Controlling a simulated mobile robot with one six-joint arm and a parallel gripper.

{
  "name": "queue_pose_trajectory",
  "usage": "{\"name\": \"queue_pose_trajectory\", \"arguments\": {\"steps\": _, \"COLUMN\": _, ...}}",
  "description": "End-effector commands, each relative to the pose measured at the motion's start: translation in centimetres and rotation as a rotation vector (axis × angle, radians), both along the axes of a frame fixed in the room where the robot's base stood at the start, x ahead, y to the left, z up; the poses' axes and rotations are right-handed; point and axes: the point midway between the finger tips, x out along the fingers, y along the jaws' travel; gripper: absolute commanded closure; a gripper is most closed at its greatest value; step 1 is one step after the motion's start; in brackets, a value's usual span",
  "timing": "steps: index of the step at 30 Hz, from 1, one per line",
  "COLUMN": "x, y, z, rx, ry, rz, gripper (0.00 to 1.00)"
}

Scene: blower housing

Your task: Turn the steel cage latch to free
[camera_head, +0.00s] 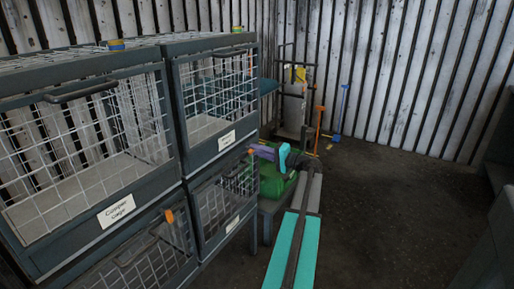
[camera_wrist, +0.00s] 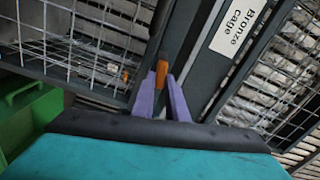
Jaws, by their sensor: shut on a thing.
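My gripper (camera_head: 261,151) reaches the right end of the cage stack, at the frame between the upper and lower right cages. In the wrist view its two purple fingers (camera_wrist: 160,78) are closed around a small orange latch (camera_wrist: 162,70) on the dark frame. The latch's tip shows above the fingers and points up in that picture; its base is hidden. A bit of this orange latch also shows in the head view (camera_head: 250,152). I see no readable "steel" label, so I cannot confirm which cage this latch serves.
A "Bronze Cage" label (camera_wrist: 239,27) is beside the latch. The upper left cage has a "Copper Cage" label (camera_head: 116,209); another orange latch (camera_head: 169,216) sits below it. Yellow latches (camera_head: 115,44) (camera_head: 237,29) are on top. A green container (camera_head: 272,185) stands behind my arm. The floor at right is clear.

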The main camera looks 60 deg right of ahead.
Motion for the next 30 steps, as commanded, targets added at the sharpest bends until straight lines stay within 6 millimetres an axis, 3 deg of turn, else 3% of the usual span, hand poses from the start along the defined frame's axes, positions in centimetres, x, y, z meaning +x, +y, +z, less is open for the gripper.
{"name": "queue_pose_trajectory", "arguments": {"steps": 11, "x": -0.09, "y": -0.01, "z": -0.03, "rx": 0.212, "ry": 0.0, "rz": 0.001, "gripper": 1.0}}
{"name": "queue_pose_trajectory", "arguments": {"steps": 27, "x": -0.08, "y": 0.01, "z": -0.19, "rx": 0.247, "ry": -0.001, "rz": 0.001, "gripper": 1.0}}
{"name": "queue_pose_trajectory", "arguments": {"steps": 28, "x": -0.08, "y": 0.0, "z": -0.18, "rx": 0.247, "ry": -0.001, "rz": 0.001, "gripper": 0.84}}
{"name": "queue_pose_trajectory", "arguments": {"steps": 30, "x": -0.08, "y": 0.0, "z": -0.17, "rx": 0.246, "ry": -0.001, "rz": 0.0, "gripper": 0.72}}
